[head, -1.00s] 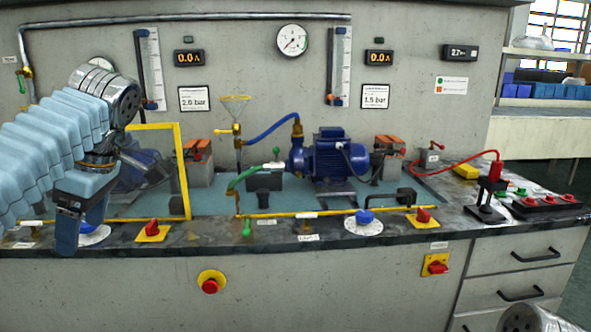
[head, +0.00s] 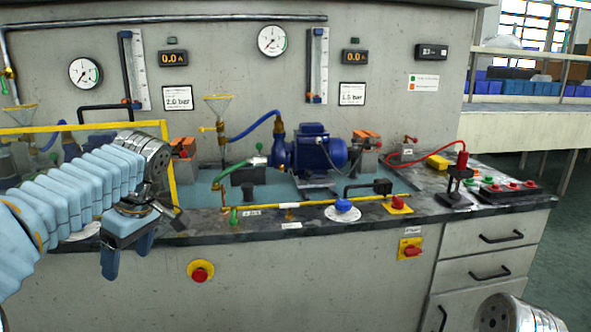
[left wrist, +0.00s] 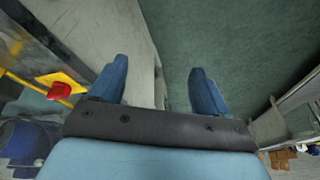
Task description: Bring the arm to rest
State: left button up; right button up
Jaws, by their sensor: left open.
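My left arm, in a pale blue ribbed sleeve, comes in from the left in the head view. My left gripper (head: 127,262) hangs in front of the bench's front edge at the left, with its blue fingers pointing down. In the left wrist view the left gripper (left wrist: 160,88) has its two fingers wide apart with nothing between them. Floor and the bench front show beyond the fingers. At the lower right of the head view a grey rounded metal part of my own body shows. My right gripper is not in view.
The bench top (head: 290,222) carries a blue pump motor (head: 318,150), a blue-knobbed valve (head: 343,207), red switches and a black stand (head: 455,180) with a red cable. A yellow-framed guard (head: 170,165) is behind my left arm. A red stop button (head: 201,272) is on the bench front.

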pick_arm(q)
jog(key=w+d+f+m+h, duration=0.1)
jog(key=d+f+m+h, duration=0.3)
jog(key=f, duration=0.7)
jog(key=w+d+f+m+y, duration=0.1)
jog(key=d+f+m, duration=0.2)
jog(key=d+f, duration=0.55)
jog(key=w+d+f+m+h, duration=0.1)
jog(key=d+f+m+h, duration=0.15)
jog(key=f, duration=1.15)
jog(key=s+d+f+m+h, duration=0.1)
jog(key=s+d+f, duration=0.3)
jog(key=s+f, duration=0.5)
jog(key=s+d+f+m+h, duration=0.1)
jog(key=s+d+f+m, duration=0.2)
jog(key=s+d+f, duration=0.2)
jog(key=s+f, duration=0.3)
jog(key=s, duration=0.2)
jog(key=shift+f+t, duration=0.35)
jog(key=shift+t, duration=0.05)
jog(key=shift+o, duration=0.4)
jog(key=shift+m+h, duration=0.25)
